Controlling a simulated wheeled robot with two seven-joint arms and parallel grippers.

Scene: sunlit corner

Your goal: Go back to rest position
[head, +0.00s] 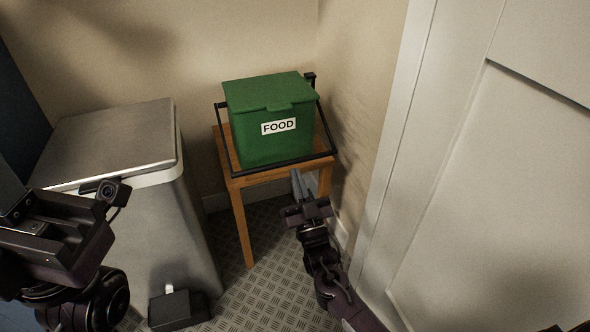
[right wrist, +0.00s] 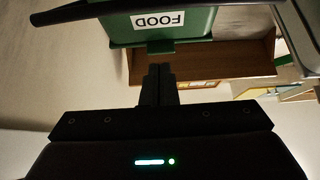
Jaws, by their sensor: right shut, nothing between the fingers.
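My right gripper (head: 297,184) is shut and empty, in front of the right front part of the wooden table, below the green bin. In the right wrist view its closed fingers (right wrist: 159,80) point toward the table edge and the bin. My left arm comes in at the left of the head view, in front of the metal bin.
The small wooden table (head: 240,215) stands in the corner against beige walls. A grey metal pedal bin (head: 160,225) with a closed lid is at its left. A white panelled door (head: 490,190) is close on the right of my right arm. Patterned floor (head: 262,285) is clear between.

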